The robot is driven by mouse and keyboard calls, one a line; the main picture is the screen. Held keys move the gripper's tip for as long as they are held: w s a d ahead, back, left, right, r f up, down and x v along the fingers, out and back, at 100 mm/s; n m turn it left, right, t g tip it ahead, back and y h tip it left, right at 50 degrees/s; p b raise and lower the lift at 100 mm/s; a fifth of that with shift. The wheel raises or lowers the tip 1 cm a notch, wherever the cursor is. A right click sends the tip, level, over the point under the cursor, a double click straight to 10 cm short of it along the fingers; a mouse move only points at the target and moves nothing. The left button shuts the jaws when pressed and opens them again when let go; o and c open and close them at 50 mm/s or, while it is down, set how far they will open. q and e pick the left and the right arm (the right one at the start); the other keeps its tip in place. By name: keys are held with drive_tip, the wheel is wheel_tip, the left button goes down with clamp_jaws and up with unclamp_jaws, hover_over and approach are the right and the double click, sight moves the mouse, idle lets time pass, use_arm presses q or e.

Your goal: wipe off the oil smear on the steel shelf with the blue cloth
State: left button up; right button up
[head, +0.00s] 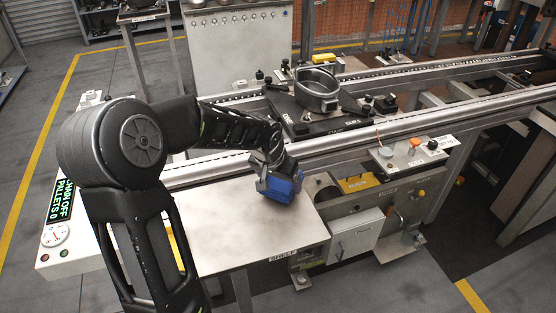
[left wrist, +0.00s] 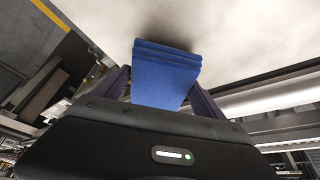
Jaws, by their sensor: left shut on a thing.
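The blue cloth (head: 285,188) is a folded pad in my left gripper (head: 275,180), at the back right part of the steel shelf (head: 235,252). The left gripper is shut on the cloth, which also shows between the fingers in the left wrist view (left wrist: 165,75). The cloth is close to the shelf top; I cannot tell if it touches. In the left wrist view a soft dark patch (left wrist: 172,32) lies on the pale surface just beyond the cloth; it may be the oil smear or a shadow. No clear smear shows in the head view. My right gripper is out of view.
A conveyor rail (head: 350,143) runs behind the shelf. A pallet (head: 300,118) with a round metal housing (head: 317,88) sits on the conveyor. The shelf's front is clear.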

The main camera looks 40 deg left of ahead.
use_arm(q)
drive_tip(key=shift+s+d+r, duration=0.15)
drive_tip(key=shift+d+r, duration=0.05)
drive_tip(key=shift+r, duration=0.65)
drive_tip(key=shift+r+p, duration=0.35)
drive_tip(key=shift+p, duration=0.15)
drive_tip(key=shift+r+p, duration=0.5)
drive_tip(key=shift+r, duration=0.15)
drive_tip(key=shift+r+p, duration=0.8)
drive_tip(key=shift+r, duration=0.55)
